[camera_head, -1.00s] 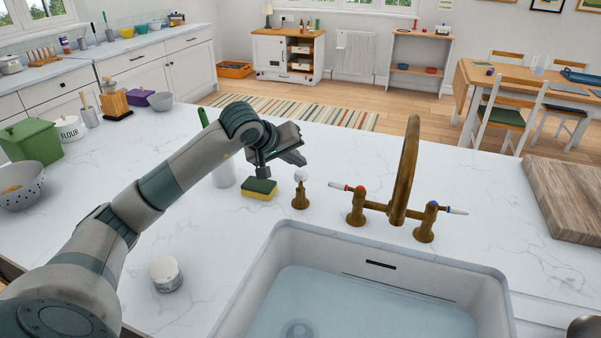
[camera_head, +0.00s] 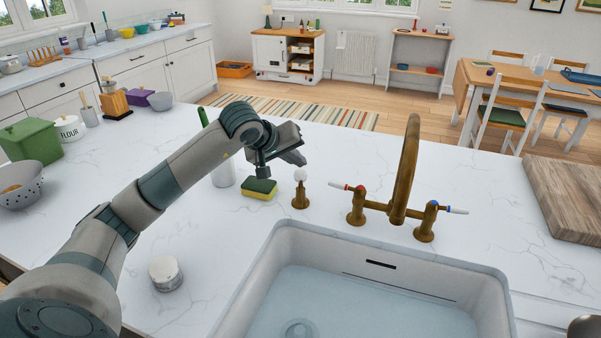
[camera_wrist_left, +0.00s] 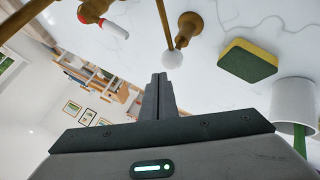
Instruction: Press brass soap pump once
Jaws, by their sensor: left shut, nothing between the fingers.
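The brass soap pump (camera_head: 300,198) stands upright on the white counter behind the sink, with a round white knob (camera_head: 300,175) on top. My left gripper (camera_head: 297,160) is shut and empty, just above and beyond the knob in the head view. In the left wrist view, the shut fingers (camera_wrist_left: 158,82) point toward the white knob (camera_wrist_left: 173,60), with the brass body (camera_wrist_left: 188,28) past it. A small gap shows between fingertips and knob there; I cannot judge the depth. My right gripper is not in view.
A green and yellow sponge (camera_head: 259,189) lies left of the pump, near a white container (camera_head: 224,172). The brass tap (camera_head: 403,185) stands to its right, its red-marked handle (camera_head: 345,187) reaching toward the pump. The water-filled sink (camera_head: 360,300) is in front.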

